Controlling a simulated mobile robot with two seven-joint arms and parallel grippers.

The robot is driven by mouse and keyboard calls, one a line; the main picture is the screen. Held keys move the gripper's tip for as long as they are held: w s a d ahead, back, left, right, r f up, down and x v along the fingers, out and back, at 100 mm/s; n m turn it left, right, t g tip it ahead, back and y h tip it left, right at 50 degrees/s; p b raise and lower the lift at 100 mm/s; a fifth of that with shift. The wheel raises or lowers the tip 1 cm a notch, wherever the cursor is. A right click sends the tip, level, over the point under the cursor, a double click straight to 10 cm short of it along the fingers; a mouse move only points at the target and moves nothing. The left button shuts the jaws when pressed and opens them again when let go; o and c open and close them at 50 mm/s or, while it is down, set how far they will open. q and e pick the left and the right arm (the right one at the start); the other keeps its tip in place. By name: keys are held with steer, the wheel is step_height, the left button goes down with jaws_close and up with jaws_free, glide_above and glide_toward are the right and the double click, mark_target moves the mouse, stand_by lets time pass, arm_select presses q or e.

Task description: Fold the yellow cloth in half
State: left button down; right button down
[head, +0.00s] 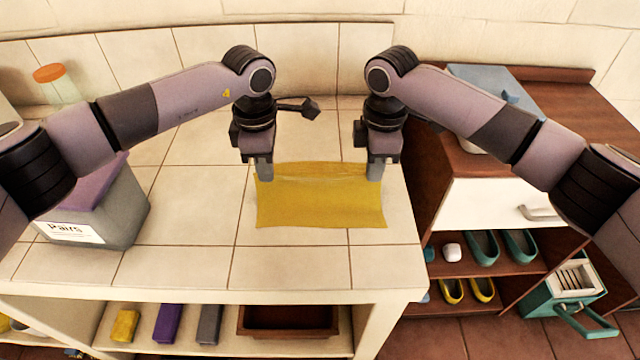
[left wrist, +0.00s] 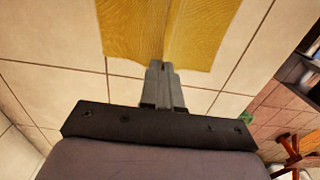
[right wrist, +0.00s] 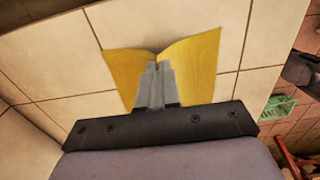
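The yellow cloth (head: 320,208) lies on the tiled counter near its front right part, with its near part flat. Its far edge runs between my two grippers, with a creased band along it. My left gripper (head: 265,172) is shut on the far left corner; in the left wrist view its fingers (left wrist: 160,68) are together and the cloth (left wrist: 165,30) creases at their tips. My right gripper (head: 375,171) is shut on the far right corner; in the right wrist view the cloth (right wrist: 190,65) bends in at the closed fingers (right wrist: 155,72). The fingers hide the gripped corners.
A grey bin with a purple lid (head: 120,205) stands on the left of the counter (head: 190,265). An orange-lidded jar (head: 55,82) is behind it. A wooden cabinet (head: 590,110) with shoes on its shelves adjoins at right. Bare tiles surround the cloth.

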arm_select(q)
steer(key=shift+r, duration=0.2)
arm_select(e)
steer(key=shift+r, duration=0.2)
